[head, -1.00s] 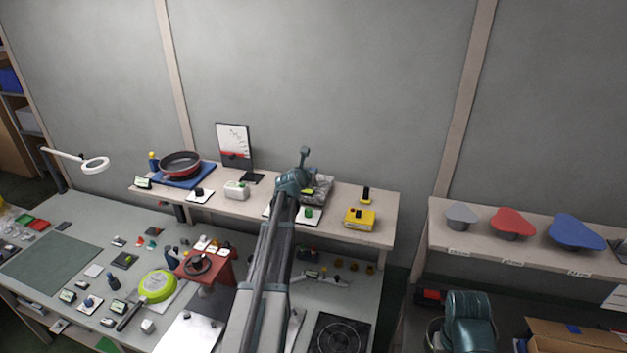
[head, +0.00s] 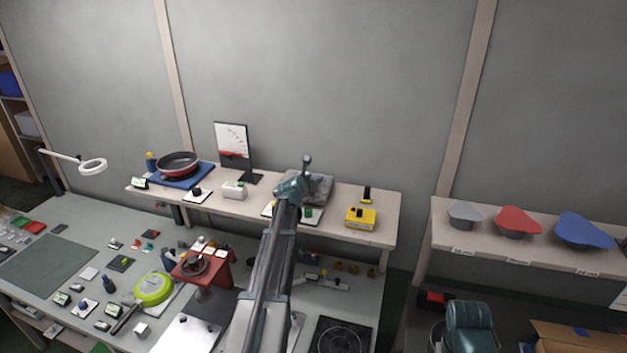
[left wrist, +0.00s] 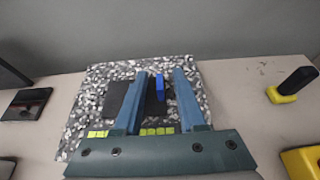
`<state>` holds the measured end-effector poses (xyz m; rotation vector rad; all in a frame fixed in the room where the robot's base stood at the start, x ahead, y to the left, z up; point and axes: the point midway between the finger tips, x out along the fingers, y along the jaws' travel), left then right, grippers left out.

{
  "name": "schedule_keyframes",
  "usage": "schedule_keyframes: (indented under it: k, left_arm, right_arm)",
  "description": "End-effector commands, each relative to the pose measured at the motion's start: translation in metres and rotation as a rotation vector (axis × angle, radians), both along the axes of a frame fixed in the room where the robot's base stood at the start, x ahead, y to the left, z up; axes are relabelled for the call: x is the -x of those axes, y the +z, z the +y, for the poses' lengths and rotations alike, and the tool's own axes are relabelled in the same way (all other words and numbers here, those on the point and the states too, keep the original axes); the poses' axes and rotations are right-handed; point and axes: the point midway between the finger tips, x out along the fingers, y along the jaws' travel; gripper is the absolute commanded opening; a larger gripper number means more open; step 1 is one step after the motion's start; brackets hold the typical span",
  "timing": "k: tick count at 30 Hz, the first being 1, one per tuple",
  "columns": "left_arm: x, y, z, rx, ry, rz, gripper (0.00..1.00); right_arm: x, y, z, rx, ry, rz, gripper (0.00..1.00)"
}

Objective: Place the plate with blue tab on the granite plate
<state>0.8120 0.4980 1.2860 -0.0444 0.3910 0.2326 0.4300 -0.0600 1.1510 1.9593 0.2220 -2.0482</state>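The granite plate (left wrist: 222,118), a speckled grey block, lies on the back shelf; in the head view it (head: 322,187) is partly behind my left arm. In the left wrist view a dark square plate (left wrist: 119,99) with an upright blue tab (left wrist: 160,87) appears over the granite plate, within its outline. Whether it rests fully on the surface is hard to tell. My left gripper (left wrist: 161,72) has its fingers apart, one each side of the blue tab, with gaps showing. In the head view the left gripper (head: 307,162) is small, above the granite plate. My right gripper is out of view.
On the same shelf, a yellow box (head: 360,219) stands right, a white box (head: 234,190) and a black-framed board (head: 233,140) left, and a red pan (head: 178,164) on a blue mat farther left. A right-hand shelf (head: 470,243) holds grey, red and blue shapes.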

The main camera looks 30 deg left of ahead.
Motion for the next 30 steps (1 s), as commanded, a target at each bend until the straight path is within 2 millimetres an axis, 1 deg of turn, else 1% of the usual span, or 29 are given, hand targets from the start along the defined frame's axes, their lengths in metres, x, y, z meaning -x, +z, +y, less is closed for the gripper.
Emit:
schedule_keyframes:
  k: [7, 11, 14, 20, 27, 30]
  left_arm:
    - [0.000, 0.000, 0.000, 0.000, 0.000, 0.000, 0.39]
    - [0.000, 0.004, 0.000, 0.000, 0.000, 0.000, 0.39]
    - [0.009, 0.008, -0.002, 0.000, 0.000, 0.000, 0.39]
    - [0.039, 0.021, -0.010, 0.001, 0.001, 0.000, 0.39]
    - [0.084, 0.041, -0.021, 0.001, 0.001, 0.000, 0.39]
    - [0.099, 0.047, -0.025, 0.001, 0.001, 0.001, 0.39]
  right_arm:
    - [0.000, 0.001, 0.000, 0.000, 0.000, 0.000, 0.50]
    - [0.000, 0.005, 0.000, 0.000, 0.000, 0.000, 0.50]
    - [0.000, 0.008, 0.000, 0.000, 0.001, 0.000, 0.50]
    - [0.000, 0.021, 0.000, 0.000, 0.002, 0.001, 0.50]
    - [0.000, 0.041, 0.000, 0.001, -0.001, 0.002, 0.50]
    - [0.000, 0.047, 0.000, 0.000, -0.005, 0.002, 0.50]
